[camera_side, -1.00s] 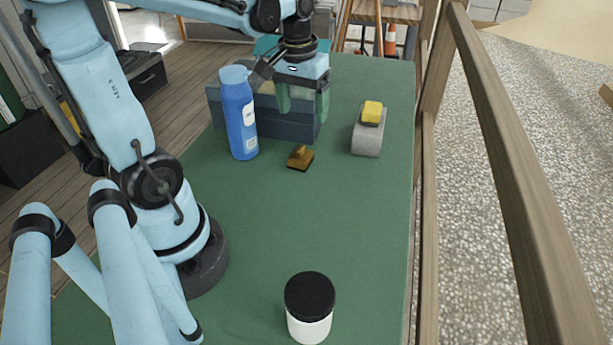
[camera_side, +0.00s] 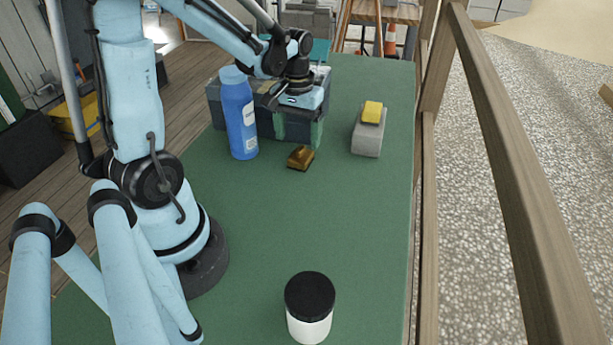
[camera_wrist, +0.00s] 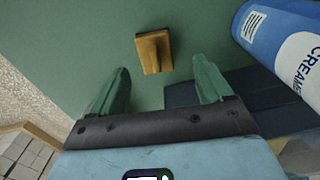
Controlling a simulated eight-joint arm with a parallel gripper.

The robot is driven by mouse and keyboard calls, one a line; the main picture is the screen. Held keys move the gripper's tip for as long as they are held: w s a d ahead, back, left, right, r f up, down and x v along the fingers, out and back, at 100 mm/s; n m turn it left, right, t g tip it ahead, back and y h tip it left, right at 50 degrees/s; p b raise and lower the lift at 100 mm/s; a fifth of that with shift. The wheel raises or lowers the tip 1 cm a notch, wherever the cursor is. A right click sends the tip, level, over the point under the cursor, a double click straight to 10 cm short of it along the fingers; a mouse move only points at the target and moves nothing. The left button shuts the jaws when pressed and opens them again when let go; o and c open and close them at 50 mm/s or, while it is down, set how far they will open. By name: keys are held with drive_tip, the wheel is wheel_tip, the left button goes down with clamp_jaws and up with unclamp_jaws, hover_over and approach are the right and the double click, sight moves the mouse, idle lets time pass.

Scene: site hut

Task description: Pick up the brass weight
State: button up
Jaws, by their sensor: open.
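The brass weight (camera_side: 300,157) is a small brown-gold block with a raised grip on top, lying on the green table top. In the wrist view the brass weight (camera_wrist: 154,51) sits just beyond the fingertips, between their lines. My gripper (camera_side: 299,132) has green fingers and is open and empty, just behind the weight in the side view. In the wrist view my gripper (camera_wrist: 160,75) shows its fingers spread wide, apart from the weight.
A blue bottle (camera_side: 239,115) stands close to the left of the weight; it also shows in the wrist view (camera_wrist: 290,45). A dark blue box (camera_side: 225,115) stands behind. A grey block with a yellow top (camera_side: 368,137) is right. A black-lidded white jar (camera_side: 309,307) stands in front.

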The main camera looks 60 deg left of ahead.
sight(301, 148)
drive_tip(key=shift+w+d+f, duration=0.1)
drive_tip(key=shift+d+f, duration=0.05)
drive_tip(key=shift+f, duration=1.1)
drive_tip(key=shift+w+d+f, duration=0.1)
drive_tip(key=shift+f, duration=1.1)
drive_tip(key=shift+c, duration=0.2)
clamp_jaws()
